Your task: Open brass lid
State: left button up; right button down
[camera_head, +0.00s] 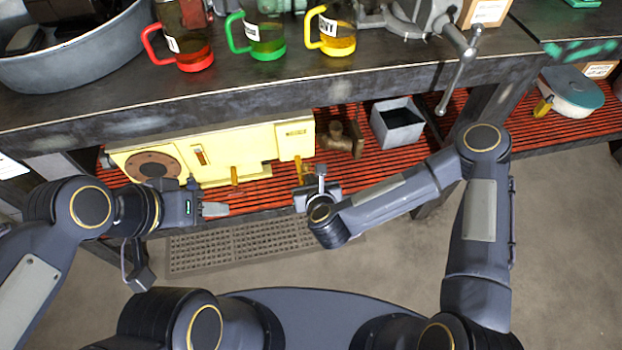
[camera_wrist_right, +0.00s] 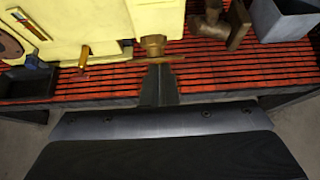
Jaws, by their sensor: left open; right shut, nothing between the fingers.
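A yellow machine (camera_head: 205,152) sits on the red slatted lower shelf; it also shows in the right wrist view (camera_wrist_right: 95,25). A brass hex cap (camera_wrist_right: 153,44) is at its lower right front in the right wrist view, with a brass plate below it. This cap appears to be the brass lid; brass also shows there in the head view (camera_head: 301,168). My right gripper (camera_wrist_right: 160,68) is shut and empty, its tips just in front of and below the cap; I cannot tell whether they touch. My left gripper (camera_head: 222,209) is open and empty, in front of the machine.
A brass valve piece (camera_head: 341,139) and a grey bin (camera_head: 397,123) stand right of the machine. A small brass lever (camera_head: 235,175) sticks out of its front. The workbench (camera_head: 215,97) overhangs the shelf, with several mugs on top. A grate (camera_head: 235,247) lies on the floor.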

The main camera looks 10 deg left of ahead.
aim_at(308, 165)
jog(key=shift+w+r+p, duration=0.1)
jog(key=shift+r+p, duration=0.1)
jog(key=shift+p, duration=0.4)
jog(key=r+g+p, duration=0.1)
jog(key=p, duration=0.3)
jog(key=w+r+g+h+p, duration=0.1)
jog(key=g+p, duration=0.1)
jog(key=p, duration=0.2)
jog(key=w+r+g+p, duration=0.1)
jog(key=p, duration=0.2)
jog(key=shift+w+a+g+p, duration=0.1)
jog(key=shift+a+g+p, duration=0.2)
jog(key=shift+a+p, duration=0.1)
jog(key=shift+w+f+h, duration=0.2)
jog(key=shift+f+h, duration=0.05)
jog(key=shift+h, duration=0.05)
jog(key=shift+w+a+f+g, duration=0.1)
jog(key=shift+w+g, duration=0.05)
jog(key=shift+g, duration=0.15)
jog(key=p, duration=0.2)
jog(key=r+g+p, duration=0.1)
jog(key=p, duration=0.2)
jog(key=shift+w+r+h, duration=0.25)
jog(key=shift+w+h, duration=0.15)
jog(key=shift+w+a+f+g+p, duration=0.3)
jog(key=shift+w+f+g+p, duration=0.15)
jog(key=shift+g+p, duration=0.4)
jog(key=shift+f, duration=0.15)
jog(key=shift+w+a, duration=0.1)
jog(key=shift+w, duration=0.5)
